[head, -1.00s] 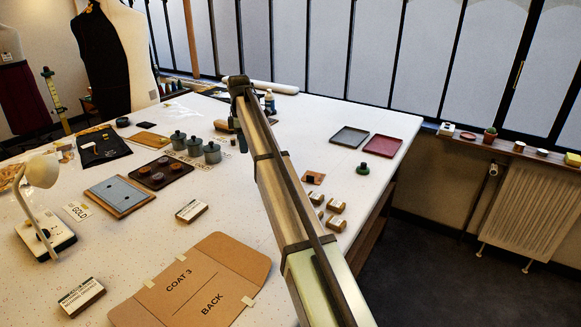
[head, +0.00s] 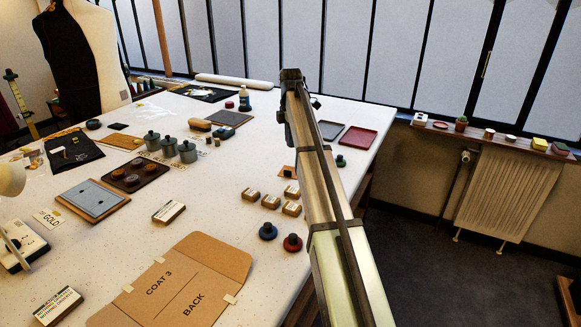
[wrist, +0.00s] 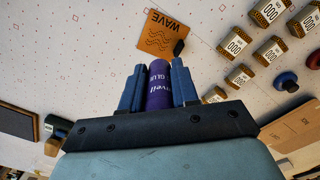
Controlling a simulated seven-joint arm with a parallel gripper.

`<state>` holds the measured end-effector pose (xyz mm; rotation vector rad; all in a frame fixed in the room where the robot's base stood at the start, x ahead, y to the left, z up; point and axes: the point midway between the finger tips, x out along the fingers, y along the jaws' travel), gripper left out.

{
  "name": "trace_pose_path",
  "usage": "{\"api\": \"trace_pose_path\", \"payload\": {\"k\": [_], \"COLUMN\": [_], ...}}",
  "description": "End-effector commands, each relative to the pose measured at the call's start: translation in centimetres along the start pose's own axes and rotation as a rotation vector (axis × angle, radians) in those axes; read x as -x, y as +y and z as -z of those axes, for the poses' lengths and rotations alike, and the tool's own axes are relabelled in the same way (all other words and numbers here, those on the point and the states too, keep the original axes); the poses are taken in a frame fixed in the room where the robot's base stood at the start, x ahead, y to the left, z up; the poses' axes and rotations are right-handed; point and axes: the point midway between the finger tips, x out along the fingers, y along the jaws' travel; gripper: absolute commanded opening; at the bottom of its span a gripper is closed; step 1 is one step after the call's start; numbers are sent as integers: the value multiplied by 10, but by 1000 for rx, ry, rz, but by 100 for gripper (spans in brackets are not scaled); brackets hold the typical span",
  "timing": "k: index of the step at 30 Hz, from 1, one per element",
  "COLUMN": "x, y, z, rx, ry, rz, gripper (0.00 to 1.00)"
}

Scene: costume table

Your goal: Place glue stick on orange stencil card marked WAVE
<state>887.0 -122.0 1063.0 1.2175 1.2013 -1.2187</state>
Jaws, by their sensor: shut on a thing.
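My gripper (wrist: 158,65) is shut on the purple glue stick (wrist: 159,88) in the wrist view. The stick stands between the two blue fingers, its lettering partly readable. The orange stencil card (wrist: 162,33) marked WAVE lies flat on the table just beyond the fingertips in that view. A small black object (wrist: 179,47) overlaps the card's near right corner. In the head view the card (head: 287,171) shows as a small orange patch left of my arm, partly hidden. My fingers and the glue stick cannot be made out there.
Several small labelled boxes (head: 270,201) lie near the card, with blue (head: 268,231) and red (head: 292,243) knobbed pieces nearer. A grey tray (head: 329,131) and a red tray (head: 357,140) lie behind. Grey-green lidded pots (head: 187,151) stand left. White tabletop is clear between pots and card.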

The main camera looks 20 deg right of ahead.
Motion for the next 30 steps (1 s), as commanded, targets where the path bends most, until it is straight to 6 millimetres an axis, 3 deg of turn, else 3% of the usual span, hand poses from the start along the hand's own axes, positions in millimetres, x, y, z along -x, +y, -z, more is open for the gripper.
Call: {"api": "trace_pose_path", "payload": {"k": [9, 16, 30], "x": [-1, -5, -64], "y": [-3, -4, -4], "z": [0, 0, 1], "rx": [317, 403, 406], "ry": [0, 1, 1], "rz": [6, 7, 7], "gripper": [0, 0, 0]}}
